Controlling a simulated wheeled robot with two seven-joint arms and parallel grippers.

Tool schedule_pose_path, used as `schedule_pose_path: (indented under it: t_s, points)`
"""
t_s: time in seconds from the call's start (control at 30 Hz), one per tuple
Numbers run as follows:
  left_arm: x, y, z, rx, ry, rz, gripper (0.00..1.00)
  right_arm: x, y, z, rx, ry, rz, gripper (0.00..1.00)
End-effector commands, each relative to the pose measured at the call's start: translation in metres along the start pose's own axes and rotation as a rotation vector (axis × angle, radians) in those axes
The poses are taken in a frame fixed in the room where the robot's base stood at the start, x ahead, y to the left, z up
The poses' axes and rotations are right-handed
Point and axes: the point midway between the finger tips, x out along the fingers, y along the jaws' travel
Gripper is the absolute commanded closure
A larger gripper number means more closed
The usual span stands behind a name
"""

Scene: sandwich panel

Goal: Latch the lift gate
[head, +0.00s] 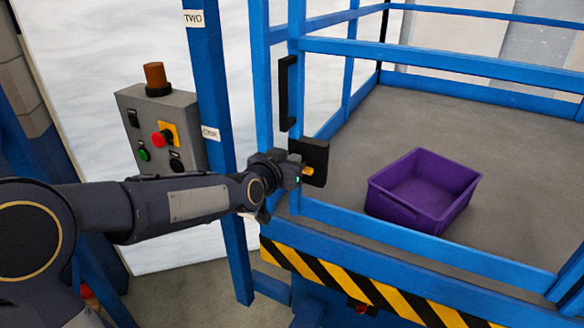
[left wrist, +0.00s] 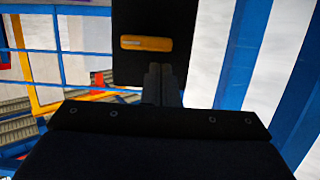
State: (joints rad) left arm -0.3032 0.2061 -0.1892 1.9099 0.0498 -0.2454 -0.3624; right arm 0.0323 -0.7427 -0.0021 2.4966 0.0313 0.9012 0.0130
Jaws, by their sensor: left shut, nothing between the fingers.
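The lift gate is a blue rail frame (head: 295,45) with a black vertical handle (head: 287,93). A black latch box (head: 318,152) sits below the handle and carries an orange-yellow latch bar (head: 307,171). In the left wrist view the black latch plate (left wrist: 150,15) fills the top middle, with its bar (left wrist: 146,43) lying level. My left gripper (head: 296,178) is right at the latch in the head view and partly covers it. In the wrist view its shut, empty fingers (left wrist: 163,80) point at the plate, just below and right of the bar. I cannot tell whether they touch it.
A purple crate (head: 412,207) stands on the grey platform floor (head: 370,140). A blue post (head: 212,90) with labels stands left of the gate. A grey control box (head: 180,110) with a red button is beyond my left arm. A striped yellow-black edge (head: 335,284) runs below.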

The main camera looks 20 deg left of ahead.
Motion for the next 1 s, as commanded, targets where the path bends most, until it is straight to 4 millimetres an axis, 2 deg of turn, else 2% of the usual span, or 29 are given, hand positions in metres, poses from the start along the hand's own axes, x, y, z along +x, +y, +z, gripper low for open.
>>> schedule_pose_path:
  t_s: [0.13, 0.47, 1.0]
  points:
    - [0.002, 0.0, 0.006, 0.001, 0.0, 0.001, 1.0, 0.0, 0.0, 0.0, 0.0, 0.0, 0.0, 1.0]
    - [0.001, 0.0, 0.007, 0.0, 0.001, 0.001, 1.0, 0.001, 0.0, 0.0, 0.0, 0.0, 0.0, 1.0]
    - [0.002, 0.001, 0.01, -0.08, 0.002, 0.021, 1.0, 0.021, 0.01, 0.011, 0.0, 0.0, 0.0, 1.0]
